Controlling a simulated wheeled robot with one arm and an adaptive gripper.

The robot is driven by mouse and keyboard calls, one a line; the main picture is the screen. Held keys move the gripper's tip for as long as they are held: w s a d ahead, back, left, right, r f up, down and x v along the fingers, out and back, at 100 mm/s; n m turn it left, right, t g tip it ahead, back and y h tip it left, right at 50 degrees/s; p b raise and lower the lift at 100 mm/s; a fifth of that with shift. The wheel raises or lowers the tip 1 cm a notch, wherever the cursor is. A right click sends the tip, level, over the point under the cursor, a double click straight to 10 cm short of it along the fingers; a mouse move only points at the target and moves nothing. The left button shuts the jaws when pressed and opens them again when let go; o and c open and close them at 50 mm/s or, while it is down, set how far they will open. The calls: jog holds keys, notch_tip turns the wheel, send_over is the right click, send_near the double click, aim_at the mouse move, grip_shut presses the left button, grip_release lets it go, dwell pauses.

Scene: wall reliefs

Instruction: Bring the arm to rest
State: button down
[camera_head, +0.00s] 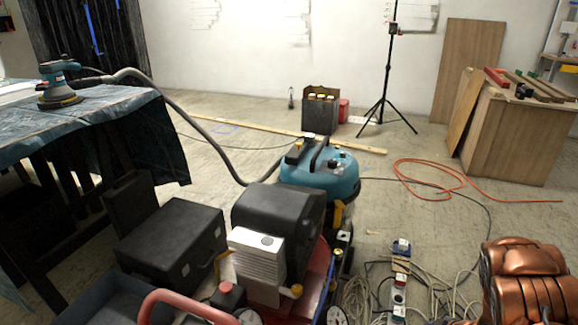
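My gripper is not in view in the head camera view, so its fingers and anything in them cannot be seen. I cannot tell the arm's pose from this view.
A compressor (279,220) and black case (172,246) crowd the near floor, with a blue vacuum (320,179) behind. A covered table (75,121) bears a sander (59,84) at left. Cables lie lower right. A tripod (386,105) and wooden cabinet (512,136) stand farther back.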

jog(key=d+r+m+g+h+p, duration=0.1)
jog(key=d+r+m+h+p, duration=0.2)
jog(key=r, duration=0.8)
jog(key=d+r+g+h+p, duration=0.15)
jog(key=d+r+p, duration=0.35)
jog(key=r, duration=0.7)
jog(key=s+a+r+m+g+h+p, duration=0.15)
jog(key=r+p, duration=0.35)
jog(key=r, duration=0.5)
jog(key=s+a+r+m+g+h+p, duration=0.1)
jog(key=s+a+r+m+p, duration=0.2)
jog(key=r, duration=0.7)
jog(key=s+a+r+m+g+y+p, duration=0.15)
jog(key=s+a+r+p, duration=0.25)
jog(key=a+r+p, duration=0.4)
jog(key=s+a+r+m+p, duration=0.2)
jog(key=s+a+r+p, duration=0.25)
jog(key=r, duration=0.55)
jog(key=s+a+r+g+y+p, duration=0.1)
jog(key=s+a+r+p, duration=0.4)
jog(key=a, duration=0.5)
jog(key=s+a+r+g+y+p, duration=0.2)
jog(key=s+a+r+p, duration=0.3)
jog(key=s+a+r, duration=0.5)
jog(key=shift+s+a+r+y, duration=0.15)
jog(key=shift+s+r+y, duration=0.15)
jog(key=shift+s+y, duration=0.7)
